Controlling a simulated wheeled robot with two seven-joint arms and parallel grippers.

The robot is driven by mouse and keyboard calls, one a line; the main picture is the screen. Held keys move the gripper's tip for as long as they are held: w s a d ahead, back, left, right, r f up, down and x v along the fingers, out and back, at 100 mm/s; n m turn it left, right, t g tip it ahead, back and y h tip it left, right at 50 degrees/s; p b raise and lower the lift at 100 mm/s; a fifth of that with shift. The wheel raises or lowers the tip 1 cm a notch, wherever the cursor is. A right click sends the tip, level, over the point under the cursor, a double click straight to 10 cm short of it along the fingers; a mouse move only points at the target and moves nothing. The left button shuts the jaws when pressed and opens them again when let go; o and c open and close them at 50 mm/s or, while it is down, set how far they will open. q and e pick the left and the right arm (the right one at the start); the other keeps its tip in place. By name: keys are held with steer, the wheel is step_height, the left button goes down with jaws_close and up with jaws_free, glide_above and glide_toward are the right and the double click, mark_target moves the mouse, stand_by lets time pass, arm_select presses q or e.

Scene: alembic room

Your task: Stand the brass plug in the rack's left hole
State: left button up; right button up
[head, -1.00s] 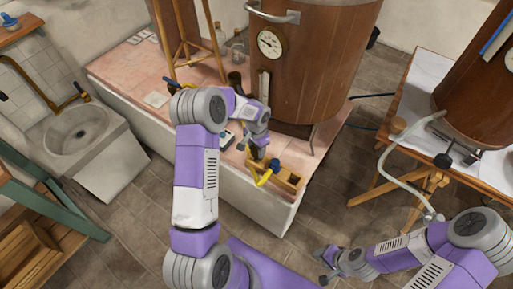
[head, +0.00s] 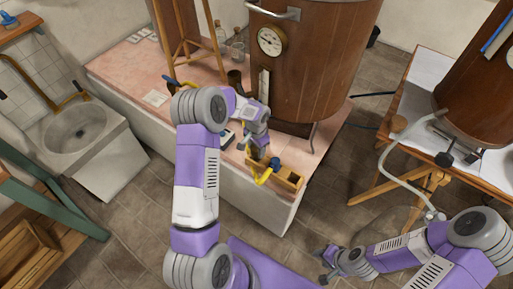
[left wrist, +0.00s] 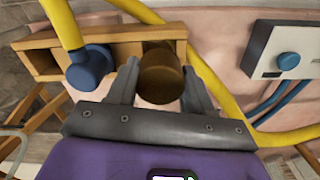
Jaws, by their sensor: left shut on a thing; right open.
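The brass plug (left wrist: 162,76) is a dark, brownish-gold cylinder seen from its end in the left wrist view. My left gripper (head: 256,153) has its two fingers on either side of the plug and is shut on it. The wooden rack (head: 289,180) stands near the front edge of the pink-topped bench; it also shows in the left wrist view (left wrist: 40,60). The plug overlaps the rack in that view; I cannot tell whether it is above a hole or partly in one. My right gripper (head: 324,264) is open and empty over the floor.
A blue fitting (left wrist: 90,68) on a yellow hose (left wrist: 62,22) sits at the rack, close to the left gripper. A grey box with a blue knob (left wrist: 288,62) lies nearby. The large wooden vat (head: 318,70) stands behind. Open tiled floor lies before the bench.

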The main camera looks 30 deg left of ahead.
arm_select(q)
steer(key=shift+f+b, duration=1)
steer(key=shift+f, duration=0.45)
stand_by(2.9)
steer(key=o, duration=1.2)
steer(key=shift+r, duration=0.1)
steer(key=shift+r+p, duration=2.5)
steer(key=shift+r, duration=0.95)
steer(key=shift+s+f, duration=0.1)
